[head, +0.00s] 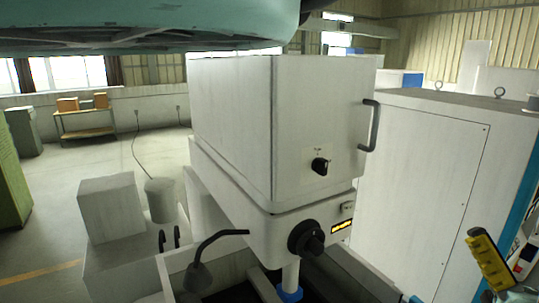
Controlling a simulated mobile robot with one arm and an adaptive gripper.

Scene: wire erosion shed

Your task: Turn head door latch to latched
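The head door (316,100) is the light grey front face of a box-shaped machine head in the middle of the head view, and it looks shut. Its latch (320,166) is a small black turn knob on a pale plate in the lower part of the door. A small marking sits above the knob, too small to read. The knob looks tilted, but I cannot tell whether it is latched. A dark bar handle (374,126) stands at the door's right edge.
A tall white cabinet (430,170) stands close on the right. A yellow-black object (487,262) is at lower right.

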